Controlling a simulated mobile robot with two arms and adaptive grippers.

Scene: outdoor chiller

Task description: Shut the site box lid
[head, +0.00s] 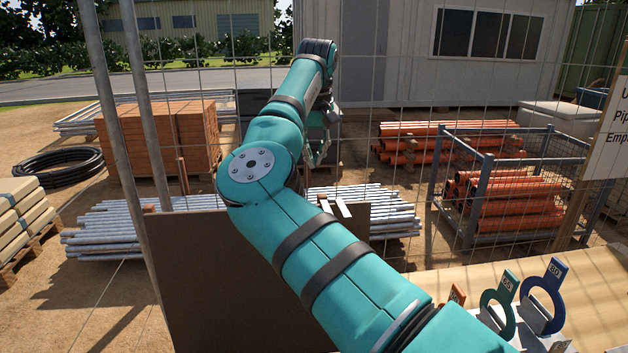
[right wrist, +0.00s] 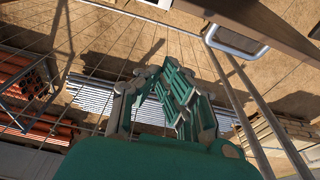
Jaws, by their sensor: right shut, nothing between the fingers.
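A large dark brown panel (head: 240,290), which looks like the raised site box lid, stands upright in the lower left of the head view. Two pale strips (head: 342,208) at its top edge may be its handle. In the right wrist view a brown panel edge (right wrist: 270,22) with a grey metal loop handle (right wrist: 238,46) shows at the top right. My right gripper (head: 318,150) is beyond the panel's top edge, partly hidden by my arm. In the right wrist view the right gripper (right wrist: 170,88) is shut and empty, apart from the handle. The box body is hidden. My left gripper is out of view.
A wire fence with grey posts (head: 147,110) crosses the view. Beyond it lie grey pipes (head: 100,230), a brick stack (head: 160,138) and orange pipes in a metal cage (head: 487,195). A wooden bench (head: 460,281) with coloured ring gauges (head: 545,300) is at lower right.

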